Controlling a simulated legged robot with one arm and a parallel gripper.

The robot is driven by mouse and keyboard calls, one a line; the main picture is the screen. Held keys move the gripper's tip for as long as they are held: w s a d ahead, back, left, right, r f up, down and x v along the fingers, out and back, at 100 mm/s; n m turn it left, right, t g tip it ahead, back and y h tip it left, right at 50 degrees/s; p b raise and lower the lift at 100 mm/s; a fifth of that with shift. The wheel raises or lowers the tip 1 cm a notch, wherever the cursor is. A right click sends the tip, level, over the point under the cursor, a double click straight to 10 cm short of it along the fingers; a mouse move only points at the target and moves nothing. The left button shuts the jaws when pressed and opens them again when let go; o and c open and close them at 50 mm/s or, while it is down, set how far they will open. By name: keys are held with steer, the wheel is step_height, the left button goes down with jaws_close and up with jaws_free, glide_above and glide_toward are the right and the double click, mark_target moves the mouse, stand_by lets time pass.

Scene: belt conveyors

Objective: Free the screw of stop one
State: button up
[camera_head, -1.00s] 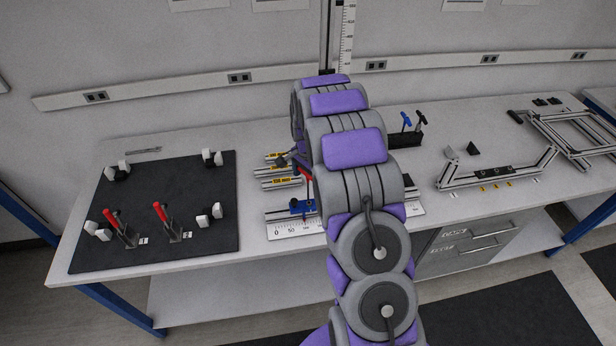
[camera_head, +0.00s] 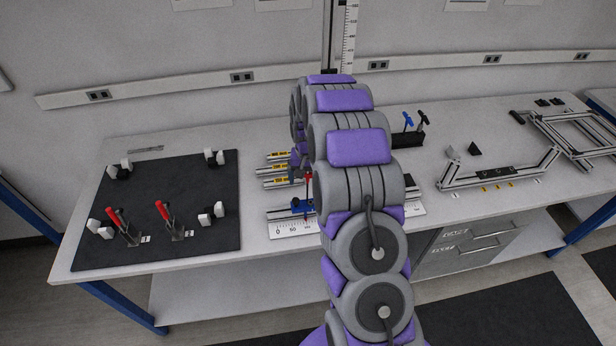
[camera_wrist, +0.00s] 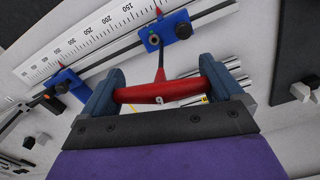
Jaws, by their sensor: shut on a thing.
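My gripper (camera_wrist: 162,72) is shut on the red T-handle (camera_wrist: 155,94) of a hex key. The key's dark shaft (camera_wrist: 160,66) runs from the handle to a blue stop (camera_wrist: 174,24) on the rail. Its tip is at or close to the screw (camera_wrist: 154,40) of that stop; I cannot tell whether it is seated. A second blue stop (camera_wrist: 66,84) sits further left along the rail. I cannot read which is stop one. In the head view the red key (camera_head: 308,184) stands above a blue stop (camera_head: 301,206), and my arm hides most of the gripper.
A white ruler scale (camera_wrist: 95,42) runs along the rail. More profiles with yellow labels (camera_head: 277,169) lie behind it. A black board (camera_head: 190,238) with red-handled clamps is at left. A black holder (camera_head: 406,139) with blue and black keys stands at right.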

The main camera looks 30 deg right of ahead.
steer(key=shift+s+a+n, duration=0.1)
steer(key=shift+n, duration=0.9)
steer(key=shift+s+a+n, duration=0.1)
steer(key=shift+n, duration=0.8)
steer(key=n, duration=0.3)
steer(key=shift+s, duration=0.15)
steer(key=shift+n, duration=0.5)
steer(key=n, duration=0.4)
steer(key=n+p, duration=0.1)
steer(key=shift+s+n, duration=0.25)
steer(key=shift+n, duration=0.15)
steer(key=shift+m, duration=0.3)
